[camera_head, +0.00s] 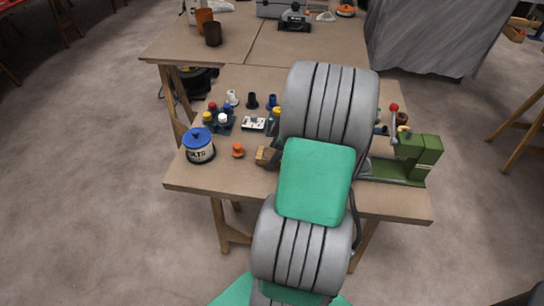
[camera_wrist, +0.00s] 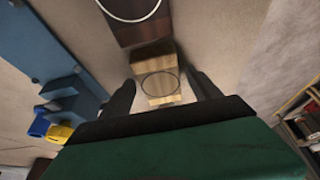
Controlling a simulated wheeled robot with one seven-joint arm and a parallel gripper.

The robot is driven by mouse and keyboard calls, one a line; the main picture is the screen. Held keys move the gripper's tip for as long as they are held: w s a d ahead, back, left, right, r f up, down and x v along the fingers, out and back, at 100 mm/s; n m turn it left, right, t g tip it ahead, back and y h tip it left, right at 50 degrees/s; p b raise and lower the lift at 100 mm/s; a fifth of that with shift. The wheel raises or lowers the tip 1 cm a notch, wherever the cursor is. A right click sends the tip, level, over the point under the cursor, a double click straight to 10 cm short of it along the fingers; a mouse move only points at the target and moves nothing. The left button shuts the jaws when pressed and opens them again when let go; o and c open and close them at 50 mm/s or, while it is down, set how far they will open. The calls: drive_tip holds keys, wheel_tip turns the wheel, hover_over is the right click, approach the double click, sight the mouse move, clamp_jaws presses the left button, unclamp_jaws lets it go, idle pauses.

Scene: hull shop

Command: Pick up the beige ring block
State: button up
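The beige ring block (camera_wrist: 158,88) is a pale wooden block with a thin dark ring on its face. In the wrist view it lies between and just beyond the two dark fingers of my gripper (camera_wrist: 161,78). The fingers are apart, with a gap on both sides of the block; I see no contact. In the head view a small tan block (camera_head: 262,155) shows at the left edge of my arm, partly hidden. My gripper is hidden behind my arm there.
A dark brown block with a ring (camera_wrist: 140,28) sits right beyond the beige one. The workbench (camera_head: 220,180) also holds a blue-lidded jar (camera_head: 199,149), an orange knob (camera_head: 238,150), several small coloured pieces and a green vice-like tool (camera_head: 415,155).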

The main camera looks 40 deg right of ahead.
drive_tip(key=c, duration=1.4)
